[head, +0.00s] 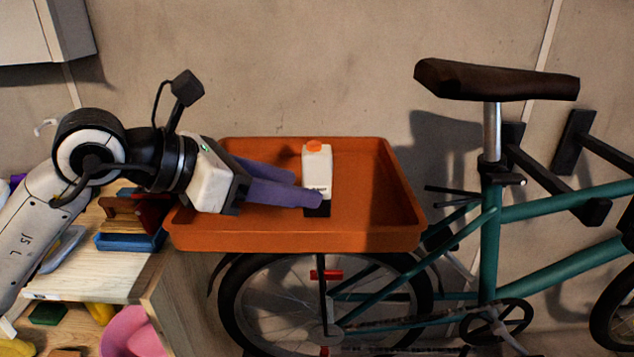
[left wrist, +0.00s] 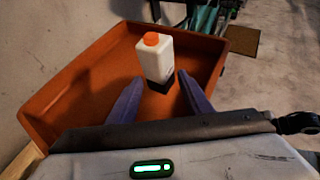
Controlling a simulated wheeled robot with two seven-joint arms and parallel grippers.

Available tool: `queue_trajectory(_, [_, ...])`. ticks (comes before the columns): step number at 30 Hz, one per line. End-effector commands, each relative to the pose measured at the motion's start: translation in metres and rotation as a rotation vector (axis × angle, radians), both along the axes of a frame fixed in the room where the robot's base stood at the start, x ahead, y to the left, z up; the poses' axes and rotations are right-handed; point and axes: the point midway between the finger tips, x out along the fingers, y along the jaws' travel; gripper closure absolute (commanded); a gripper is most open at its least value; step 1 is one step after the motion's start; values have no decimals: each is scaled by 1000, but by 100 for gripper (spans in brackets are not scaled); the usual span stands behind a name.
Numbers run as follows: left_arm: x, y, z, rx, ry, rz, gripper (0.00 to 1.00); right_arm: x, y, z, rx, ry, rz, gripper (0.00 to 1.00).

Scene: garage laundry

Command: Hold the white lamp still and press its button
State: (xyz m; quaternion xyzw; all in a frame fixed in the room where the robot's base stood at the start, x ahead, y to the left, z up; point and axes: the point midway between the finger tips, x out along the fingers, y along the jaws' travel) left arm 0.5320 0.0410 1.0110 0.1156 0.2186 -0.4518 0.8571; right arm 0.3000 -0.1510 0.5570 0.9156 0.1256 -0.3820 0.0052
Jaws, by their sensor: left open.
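The white lamp (head: 317,171) stands upright in an orange tray, with an orange button (head: 314,146) on top and a dark base. It also shows in the left wrist view (left wrist: 155,62), with its orange top (left wrist: 151,38) facing up. My left gripper (head: 308,188) reaches in from the left with its purple fingers at the lamp's lower part. In the left wrist view the fingers (left wrist: 158,83) are spread apart, with the lamp just beyond and between their tips. Whether either finger touches the lamp cannot be told. My right gripper is not in view.
The orange tray (head: 375,225) has raised walls around the lamp. A teal bicycle (head: 490,240) with a brown saddle stands at right and below the tray. A wooden shelf (head: 90,265) with a blue box (head: 130,241) is at left.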

Motion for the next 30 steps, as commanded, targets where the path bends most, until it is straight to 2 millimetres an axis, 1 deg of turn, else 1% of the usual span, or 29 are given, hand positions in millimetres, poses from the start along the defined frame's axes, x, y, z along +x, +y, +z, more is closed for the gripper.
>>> queue_trajectory(1, [3,-7,-5,0,2,-3,55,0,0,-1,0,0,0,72])
queue_trajectory(3, [8,-13,-10,-1,1,-2,55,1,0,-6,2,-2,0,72])
queue_trajectory(9, [18,-27,-19,-1,0,-1,55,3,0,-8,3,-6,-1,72])
queue_trajectory(14, [21,-32,-22,1,1,-1,55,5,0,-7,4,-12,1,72])
queue_trajectory(22, [22,-32,-22,1,1,0,55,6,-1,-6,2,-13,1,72])
queue_trajectory(23, [22,-32,-22,1,1,0,56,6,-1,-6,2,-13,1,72])
queue_trajectory(24, [22,-32,-22,1,1,0,63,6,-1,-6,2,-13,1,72])
queue_trajectory(25, [22,-32,-22,1,1,-1,67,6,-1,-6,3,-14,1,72])
queue_trajectory(26, [22,-32,-21,0,0,-1,68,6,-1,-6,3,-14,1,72])
queue_trajectory(27, [22,-32,-21,0,0,0,68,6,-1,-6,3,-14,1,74])
queue_trajectory(29, [22,-32,-21,0,0,-1,68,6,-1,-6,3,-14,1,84])
queue_trajectory(30, [22,-32,-21,0,0,-1,68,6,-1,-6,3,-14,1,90])
